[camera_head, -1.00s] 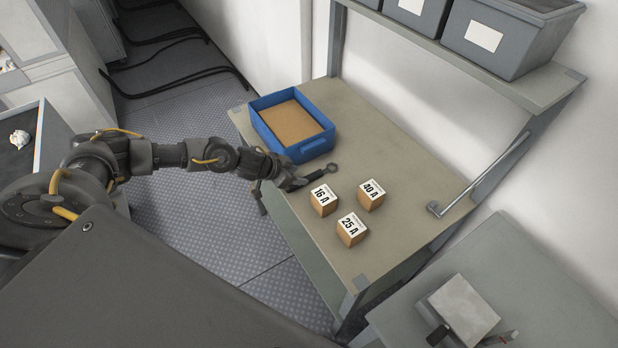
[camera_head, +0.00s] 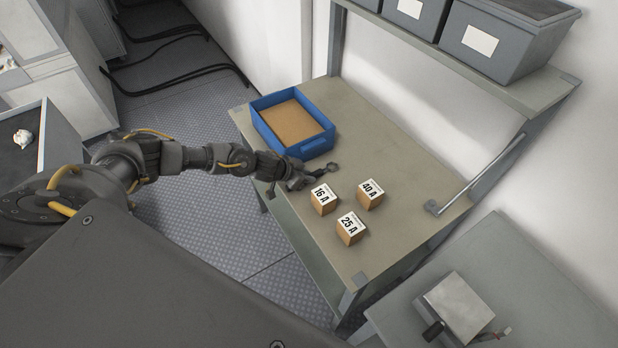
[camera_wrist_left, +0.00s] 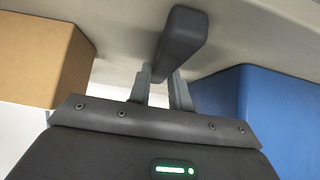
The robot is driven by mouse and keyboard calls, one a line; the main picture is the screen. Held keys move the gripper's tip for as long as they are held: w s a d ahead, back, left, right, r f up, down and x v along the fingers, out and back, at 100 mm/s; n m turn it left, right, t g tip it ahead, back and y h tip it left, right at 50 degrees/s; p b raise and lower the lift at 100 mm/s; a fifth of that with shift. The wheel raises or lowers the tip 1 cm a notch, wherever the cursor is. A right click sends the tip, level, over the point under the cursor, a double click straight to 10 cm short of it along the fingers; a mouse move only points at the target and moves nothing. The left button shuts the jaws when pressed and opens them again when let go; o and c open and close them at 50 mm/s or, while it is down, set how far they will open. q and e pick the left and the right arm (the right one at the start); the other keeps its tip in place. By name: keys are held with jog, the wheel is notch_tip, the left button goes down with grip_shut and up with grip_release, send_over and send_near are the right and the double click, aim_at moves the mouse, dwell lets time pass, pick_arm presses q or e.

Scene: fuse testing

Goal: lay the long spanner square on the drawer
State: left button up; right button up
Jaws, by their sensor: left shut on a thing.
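The spanner (camera_head: 333,167) has a dark handle and a grey ring end. It is low over or on the bench, between the blue tray and the fuse boxes; I cannot tell whether it touches the bench. My left gripper (camera_head: 307,177) is shut on its handle, with the ring end pointing away. In the left wrist view, the thick dark handle (camera_wrist_left: 180,45) sits at the fingertips (camera_wrist_left: 160,85). At the far left is an open, dark, drawer-like surface (camera_head: 50,150), probably the drawer, with a small white object (camera_head: 22,138) on it. My right gripper is not in view.
The blue tray (camera_head: 303,150) holds a brown panel. Boxes marked 16 A (camera_head: 323,203), 40 A (camera_head: 370,199) and 25 A (camera_head: 349,234) stand close to the gripper. Grey bins (camera_head: 505,45) line the shelf. The bench (camera_head: 400,150) is clear towards the back.

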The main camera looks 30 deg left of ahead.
pick_arm(q)
jog(key=shift+r, duration=0.2)
grip_shut()
jog(key=shift+r+b, duration=0.3)
jog(key=shift+b, duration=0.1)
notch_tip(320, 180, up, 2)
jog(key=shift+s+d+r+b, duration=0.15)
jog(key=shift+r+b, duration=0.1)
jog(key=shift+b, duration=0.3)
jog(key=s+d+r, duration=0.5)
jog(key=s+r, duration=0.4)
jog(key=s, duration=0.3)
jog(key=shift+s+d+r+b, duration=0.15)
jog(key=shift+d+r+b, duration=0.15)
jog(key=shift+d+b, duration=0.1)
